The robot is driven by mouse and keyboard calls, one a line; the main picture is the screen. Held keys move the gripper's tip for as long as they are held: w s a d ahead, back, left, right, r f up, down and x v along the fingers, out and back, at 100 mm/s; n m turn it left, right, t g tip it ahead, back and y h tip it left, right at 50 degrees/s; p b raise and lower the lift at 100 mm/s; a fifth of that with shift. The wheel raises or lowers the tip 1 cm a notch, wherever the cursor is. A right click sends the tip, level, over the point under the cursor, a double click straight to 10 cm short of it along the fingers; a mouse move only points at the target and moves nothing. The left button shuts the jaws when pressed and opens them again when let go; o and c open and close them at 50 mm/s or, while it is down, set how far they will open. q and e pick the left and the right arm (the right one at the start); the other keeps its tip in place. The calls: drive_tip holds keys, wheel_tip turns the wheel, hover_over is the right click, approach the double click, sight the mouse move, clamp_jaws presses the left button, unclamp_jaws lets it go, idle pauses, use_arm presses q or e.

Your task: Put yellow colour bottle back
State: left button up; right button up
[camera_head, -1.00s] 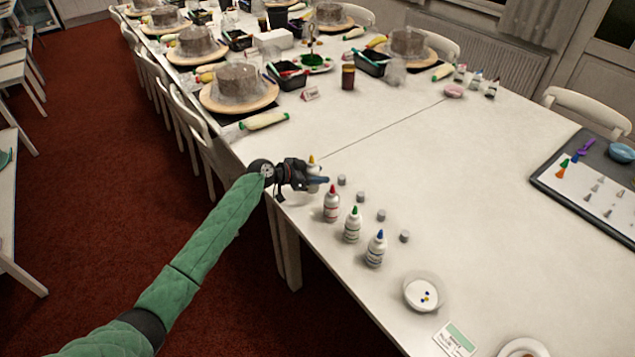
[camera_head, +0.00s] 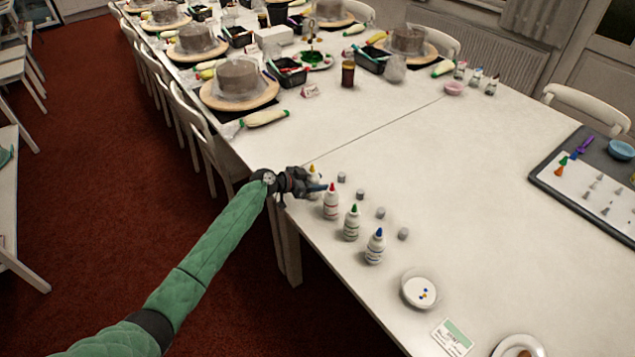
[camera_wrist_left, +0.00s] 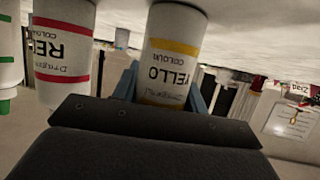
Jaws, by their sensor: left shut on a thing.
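The yellow colour bottle (camera_wrist_left: 173,55) is between the fingers of my left gripper (camera_head: 316,188), which is shut on it. In the head view the gripper hides most of the bottle (camera_head: 312,170), and its yellow tip shows above the fingers. It is at the far end of a row of bottles on the white table. In the wrist view the picture is upside down and the label shows a yellow band. I cannot tell whether its base touches the table. My right gripper is not in view.
The red bottle (camera_head: 331,203) stands close beside it, then the green bottle (camera_head: 351,224) and the blue bottle (camera_head: 375,247). Several small grey caps (camera_head: 381,213) lie right of the row. A white bowl (camera_head: 419,290) is nearer. The table middle (camera_head: 480,190) is clear.

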use_arm(q)
drive_tip(key=o, duration=0.7)
drive_tip(key=shift+c, duration=0.2)
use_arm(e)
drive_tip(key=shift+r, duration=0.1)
use_arm(q)
drive_tip(key=shift+r, duration=0.15)
drive_tip(key=shift+s+a, duration=0.25)
drive_tip(key=shift+a, duration=0.35)
drive_tip(key=shift+s+a+r+b, duration=0.2)
drive_tip(key=shift+a+b, duration=0.15)
drive_tip(key=b+v, duration=0.3)
drive_tip(key=v, duration=0.7)
drive_tip(key=shift+r, duration=0.2)
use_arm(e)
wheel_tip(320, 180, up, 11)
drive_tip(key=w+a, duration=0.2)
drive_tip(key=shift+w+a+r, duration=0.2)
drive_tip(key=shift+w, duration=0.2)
use_arm(q)
drive_tip(key=shift+d, duration=0.1)
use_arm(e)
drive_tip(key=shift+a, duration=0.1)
